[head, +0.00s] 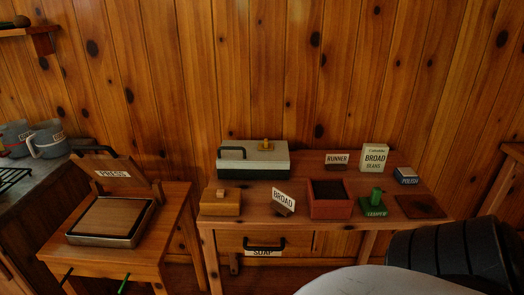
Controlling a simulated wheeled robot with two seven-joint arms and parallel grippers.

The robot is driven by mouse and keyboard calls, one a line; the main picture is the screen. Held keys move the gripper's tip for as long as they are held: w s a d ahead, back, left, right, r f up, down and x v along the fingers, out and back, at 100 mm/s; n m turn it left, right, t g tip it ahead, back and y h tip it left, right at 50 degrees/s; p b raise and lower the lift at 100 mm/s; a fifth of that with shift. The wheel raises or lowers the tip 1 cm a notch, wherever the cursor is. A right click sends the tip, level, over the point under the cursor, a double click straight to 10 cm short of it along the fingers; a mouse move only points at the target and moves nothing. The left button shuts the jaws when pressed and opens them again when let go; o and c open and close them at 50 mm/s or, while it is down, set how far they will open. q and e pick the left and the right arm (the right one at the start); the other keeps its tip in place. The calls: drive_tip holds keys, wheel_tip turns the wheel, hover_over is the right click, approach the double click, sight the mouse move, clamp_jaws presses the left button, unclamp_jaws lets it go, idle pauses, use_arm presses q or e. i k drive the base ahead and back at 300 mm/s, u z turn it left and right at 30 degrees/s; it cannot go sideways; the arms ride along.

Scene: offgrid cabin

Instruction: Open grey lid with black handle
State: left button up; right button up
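A pale box with a grey lid (270,156) stands at the back left of the wooden table. The lid looks shut. A black handle (232,149) shows at its left end, and a small brass-coloured knob (266,144) is on top. Neither of my grippers is in view.
On the table (330,218) are a small wooden box (220,207), a "BROAD" sign (283,200), a red-brown open box (330,208), a green stamp (374,205), a "RUNNER" sign (337,160), and a bean packet (374,158). Below is a "SOAP" drawer (290,243). A press (110,220) stands left.

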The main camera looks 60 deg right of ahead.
sight(246, 155)
drive_tip(key=k, duration=0.45)
drive_tip(key=z, duration=1)
